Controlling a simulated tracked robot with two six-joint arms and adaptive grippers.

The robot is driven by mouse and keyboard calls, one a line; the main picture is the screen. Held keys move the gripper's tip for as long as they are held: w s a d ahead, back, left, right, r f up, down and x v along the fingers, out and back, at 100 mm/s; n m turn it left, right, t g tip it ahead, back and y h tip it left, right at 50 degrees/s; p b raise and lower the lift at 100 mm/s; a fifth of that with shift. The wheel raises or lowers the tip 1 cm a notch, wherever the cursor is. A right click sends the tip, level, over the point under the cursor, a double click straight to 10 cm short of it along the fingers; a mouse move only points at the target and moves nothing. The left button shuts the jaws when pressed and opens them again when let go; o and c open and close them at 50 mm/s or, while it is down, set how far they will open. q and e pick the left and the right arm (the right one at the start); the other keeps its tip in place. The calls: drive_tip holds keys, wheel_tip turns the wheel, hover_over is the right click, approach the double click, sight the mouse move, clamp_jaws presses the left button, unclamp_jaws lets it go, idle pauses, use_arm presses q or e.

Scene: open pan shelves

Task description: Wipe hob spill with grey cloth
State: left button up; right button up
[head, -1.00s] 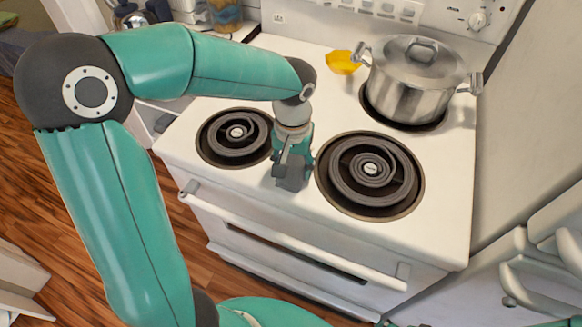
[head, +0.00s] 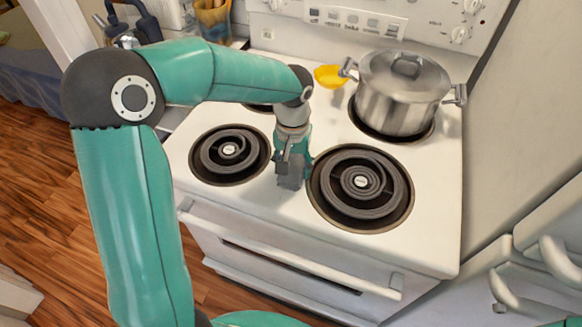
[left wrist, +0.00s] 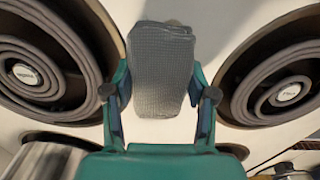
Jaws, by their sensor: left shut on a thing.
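My left gripper (head: 291,166) is shut on the grey cloth (head: 290,180) over the white hob (head: 290,215), between the two front burners. In the left wrist view the cloth (left wrist: 161,75) is a textured, folded grey pad between the two fingers (left wrist: 160,94). It looks to be at or just above the hob surface; contact is not clear. No spill shows on the bare hob; any part under the cloth or gripper is hidden. My right gripper is not in view.
The front left burner (head: 230,154) and front right burner (head: 360,187) flank the gripper. A lidded steel pot (head: 400,95) stands on the back right burner. An oven handle (head: 290,250) runs along the front.

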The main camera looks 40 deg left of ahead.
use_arm(q)
drive_tip(key=shift+w+a+r+p, duration=0.1)
drive_tip(key=shift+w+a+p, duration=0.1)
drive_tip(key=shift+w+p, duration=0.45)
drive_tip(key=shift+w+a+p, duration=0.2)
drive_tip(key=shift+w+p, duration=0.05)
drive_tip(key=shift+w, duration=0.75)
drive_tip(key=shift+w+a, duration=0.15)
drive_tip(key=shift+w, duration=0.45)
drive_tip(key=shift+s+d+f+b, duration=0.15)
drive_tip(key=shift+s+b, duration=0.1)
drive_tip(key=shift+s, duration=0.2)
drive_tip(key=shift+s+d+f+b, duration=0.1)
drive_tip(key=shift+s+b, duration=0.15)
drive_tip(key=shift+s, duration=0.2)
drive_tip(key=shift+s+d+r+b, duration=0.1)
drive_tip(key=shift+s+d+b, duration=0.15)
drive_tip(key=shift+s, duration=0.45)
drive_tip(key=shift+s+d+b, duration=0.1)
drive_tip(key=shift+s+b, duration=0.2)
drive_tip(key=shift+s, duration=0.4)
